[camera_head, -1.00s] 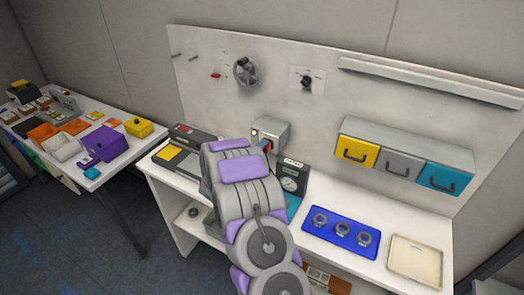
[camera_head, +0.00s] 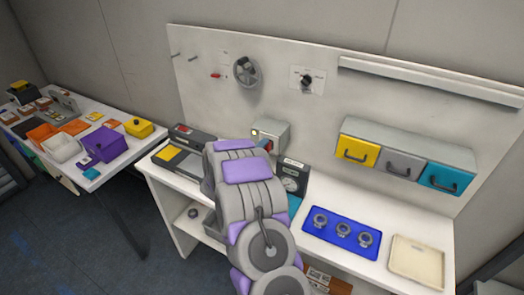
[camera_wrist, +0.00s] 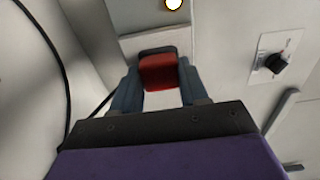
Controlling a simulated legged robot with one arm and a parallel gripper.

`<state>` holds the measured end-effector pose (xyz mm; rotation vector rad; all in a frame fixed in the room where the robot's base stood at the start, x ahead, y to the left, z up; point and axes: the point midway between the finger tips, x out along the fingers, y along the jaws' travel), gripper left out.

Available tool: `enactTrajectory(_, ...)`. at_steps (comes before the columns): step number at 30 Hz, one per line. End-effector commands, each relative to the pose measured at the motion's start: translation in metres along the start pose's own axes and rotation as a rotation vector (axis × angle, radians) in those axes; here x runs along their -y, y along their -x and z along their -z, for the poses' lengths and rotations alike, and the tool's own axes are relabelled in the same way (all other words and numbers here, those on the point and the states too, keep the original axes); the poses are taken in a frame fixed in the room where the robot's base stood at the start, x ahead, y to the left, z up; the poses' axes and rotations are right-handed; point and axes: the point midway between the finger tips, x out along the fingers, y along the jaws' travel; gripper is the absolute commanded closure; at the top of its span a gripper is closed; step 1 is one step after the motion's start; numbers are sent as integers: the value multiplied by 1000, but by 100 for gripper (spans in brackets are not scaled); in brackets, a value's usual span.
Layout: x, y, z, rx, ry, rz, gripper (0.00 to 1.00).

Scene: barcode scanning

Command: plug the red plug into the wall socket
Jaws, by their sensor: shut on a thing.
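The red plug (camera_wrist: 160,72) is between the two fingers of my gripper (camera_wrist: 158,85) in the wrist view, and the gripper is shut on it. The plug's far end is at the dark opening of the socket on a grey box; I cannot tell how deep it sits. In the head view the grey socket box (camera_head: 272,132) is on the white wall panel, with a small lit yellow lamp on its face. A bit of the red plug (camera_head: 268,146) shows just below it. My arm hides most of the gripper there.
A gauge box (camera_head: 294,178) stands right of my arm on the white bench. A blue tray (camera_head: 341,232) with round parts and a beige tray (camera_head: 416,264) lie further right. Above are a rotary switch (camera_head: 306,82), a handwheel (camera_head: 246,72) and coloured drawers (camera_head: 400,165).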

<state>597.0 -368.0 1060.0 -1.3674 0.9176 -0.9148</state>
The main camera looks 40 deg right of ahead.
Motion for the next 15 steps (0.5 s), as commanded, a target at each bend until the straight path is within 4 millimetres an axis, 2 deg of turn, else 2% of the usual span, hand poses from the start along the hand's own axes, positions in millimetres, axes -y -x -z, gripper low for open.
enactTrajectory(2,0,-2,0,0,0,0,92)
enactTrajectory(3,0,-2,0,0,0,0,54)
enactTrajectory(12,0,-1,0,0,0,0,26)
enactTrajectory(15,0,-1,0,0,0,0,26)
